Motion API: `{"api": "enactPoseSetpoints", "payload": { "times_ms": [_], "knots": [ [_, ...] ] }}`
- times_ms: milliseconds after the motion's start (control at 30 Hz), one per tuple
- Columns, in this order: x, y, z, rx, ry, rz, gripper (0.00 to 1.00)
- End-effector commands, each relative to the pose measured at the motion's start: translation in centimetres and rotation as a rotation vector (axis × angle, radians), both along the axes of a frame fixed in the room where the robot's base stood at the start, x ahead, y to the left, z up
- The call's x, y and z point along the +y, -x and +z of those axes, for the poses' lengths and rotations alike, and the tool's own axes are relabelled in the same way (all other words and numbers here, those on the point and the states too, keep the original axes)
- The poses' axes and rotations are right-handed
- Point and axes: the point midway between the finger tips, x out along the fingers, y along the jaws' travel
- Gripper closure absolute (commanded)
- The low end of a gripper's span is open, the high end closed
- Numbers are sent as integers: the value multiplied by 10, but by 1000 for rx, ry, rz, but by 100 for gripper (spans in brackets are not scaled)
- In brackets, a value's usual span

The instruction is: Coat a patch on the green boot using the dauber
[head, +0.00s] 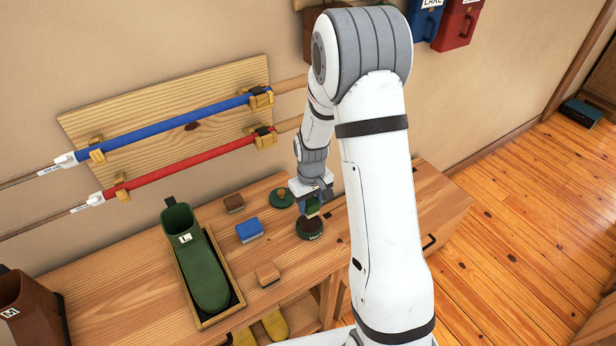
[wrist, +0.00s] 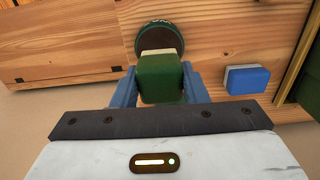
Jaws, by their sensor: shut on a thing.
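My gripper (head: 312,204) is shut on the dauber, a green block with a pale part, seen in the wrist view (wrist: 160,76). The dauber is over an open round tin (head: 310,234) of dark brown polish, which also shows in the wrist view (wrist: 158,36). I cannot tell whether the dauber touches the polish. A round green lid (head: 281,198) lies behind the tin.
A blue block (head: 249,230), a brown block (head: 234,203) and a tan block (head: 267,274) stand between the boot and the tin. Blue and red poles (head: 190,122) hang on the wall rack. A brown boot (head: 28,305) stands at far left. The bench's right end is clear.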

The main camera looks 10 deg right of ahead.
Motion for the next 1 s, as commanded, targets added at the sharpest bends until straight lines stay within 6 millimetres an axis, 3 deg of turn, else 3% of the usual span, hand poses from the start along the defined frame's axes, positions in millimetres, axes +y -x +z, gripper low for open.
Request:
{"api": "enactPoseSetpoints", "payload": {
  "times_ms": [167, 700, 1000],
  "knots": [
    [0, 1, 0, 1, 0, 19, 78],
    [-5, 0, -49, 1, 0, 4, 78],
    [-6, 0, -57, -1, 0, 3, 78]
  ]
}}
